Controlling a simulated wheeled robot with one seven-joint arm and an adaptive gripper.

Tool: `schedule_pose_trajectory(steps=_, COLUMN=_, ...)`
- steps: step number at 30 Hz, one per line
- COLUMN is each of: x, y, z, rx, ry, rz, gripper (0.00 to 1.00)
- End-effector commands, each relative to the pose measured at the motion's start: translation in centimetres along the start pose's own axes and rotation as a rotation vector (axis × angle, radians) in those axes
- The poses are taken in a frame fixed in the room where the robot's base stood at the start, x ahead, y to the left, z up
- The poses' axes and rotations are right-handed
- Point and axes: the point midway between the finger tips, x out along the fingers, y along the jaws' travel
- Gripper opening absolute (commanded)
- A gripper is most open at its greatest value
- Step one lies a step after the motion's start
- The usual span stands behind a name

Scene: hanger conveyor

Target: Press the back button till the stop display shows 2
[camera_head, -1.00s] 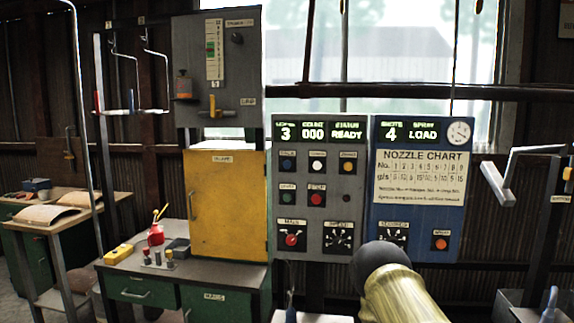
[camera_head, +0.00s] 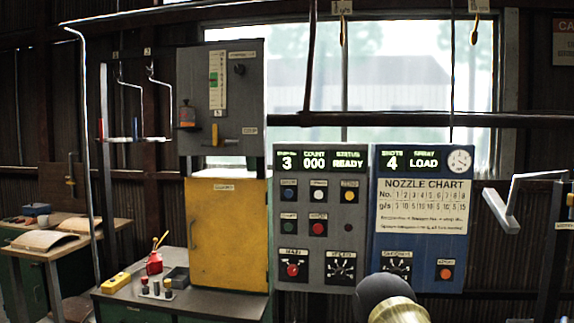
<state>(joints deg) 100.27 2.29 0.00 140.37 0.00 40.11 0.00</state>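The grey control panel (camera_head: 314,262) stands upright in the middle of the head view. Its leftmost display (camera_head: 286,161) shows 3, beside a count display of 000 and a status display reading READY. Below are a blue button (camera_head: 289,193), a white button (camera_head: 318,195), a yellow button (camera_head: 349,196), a green button (camera_head: 288,227) and a red button (camera_head: 318,229). Their small labels are too blurred to read surely, so I cannot tell which is the back button. A dark and gold part of my arm shows at the bottom; my gripper is not in view.
A blue panel (camera_head: 425,247) with a nozzle chart (camera_head: 422,206) adjoins on the right. A yellow cabinet (camera_head: 228,235) stands left on a workbench (camera_head: 235,305). A pale bracket (camera_head: 508,210) juts in at right. Nothing covers the grey panel's buttons.

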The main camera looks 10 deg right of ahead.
Motion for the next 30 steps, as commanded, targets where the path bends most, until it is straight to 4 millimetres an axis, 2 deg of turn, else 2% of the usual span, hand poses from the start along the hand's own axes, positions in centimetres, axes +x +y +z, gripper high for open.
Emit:
schedule_pose_trajectory(steps=1, x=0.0, y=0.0, z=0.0, rx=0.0, ry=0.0, rz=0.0, gripper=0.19)
schedule_pose_trajectory(steps=4, x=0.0, y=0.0, z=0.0, rx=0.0, ry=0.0, rz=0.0, gripper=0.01)
schedule_pose_trajectory(steps=5, x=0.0, y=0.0, z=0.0, rx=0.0, ry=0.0, rz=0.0, gripper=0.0)
schedule_pose_trajectory(steps=30, x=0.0, y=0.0, z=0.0, rx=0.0, ry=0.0, rz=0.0, gripper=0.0)
